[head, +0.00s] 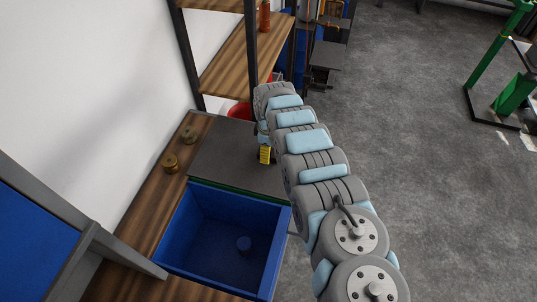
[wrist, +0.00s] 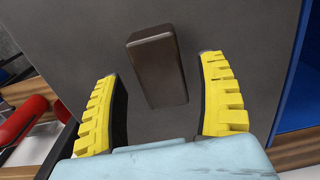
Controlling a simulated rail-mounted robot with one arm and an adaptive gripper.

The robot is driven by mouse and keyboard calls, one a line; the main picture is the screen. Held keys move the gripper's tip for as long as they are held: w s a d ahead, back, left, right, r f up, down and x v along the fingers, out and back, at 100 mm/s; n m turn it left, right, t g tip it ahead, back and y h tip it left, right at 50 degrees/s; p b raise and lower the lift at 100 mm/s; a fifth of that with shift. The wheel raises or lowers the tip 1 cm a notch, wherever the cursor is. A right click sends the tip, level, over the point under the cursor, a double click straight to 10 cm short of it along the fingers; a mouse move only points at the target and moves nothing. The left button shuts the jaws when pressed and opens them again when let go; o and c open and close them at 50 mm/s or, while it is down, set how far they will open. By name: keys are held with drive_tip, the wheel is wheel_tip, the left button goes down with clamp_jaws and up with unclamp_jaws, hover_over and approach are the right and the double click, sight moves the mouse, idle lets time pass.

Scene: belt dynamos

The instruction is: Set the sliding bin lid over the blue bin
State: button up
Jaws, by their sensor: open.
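The sliding bin lid (head: 225,152) is a flat dark grey panel lying beyond the blue bin (head: 268,265) in the head view. My gripper (head: 265,155) is over the lid's right part. In the wrist view, the lid (wrist: 230,25) fills most of the picture. Its dark block handle (wrist: 157,65) stands between the two yellow fingers of my gripper (wrist: 160,75). The fingers are open, with a visible gap on each side of the handle.
A wooden counter (head: 150,205) runs along the left, with two small brass-coloured items (head: 170,163) on it. A wooden shelf rack (head: 235,70) stands behind. A red container (head: 240,112) is partly hidden behind the lid. Open grey floor (head: 430,190) lies to the right.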

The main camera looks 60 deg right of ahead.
drive_tip(key=shift+f, duration=1)
drive_tip(key=shift+a+f, duration=0.1)
drive_tip(key=c, duration=1.3)
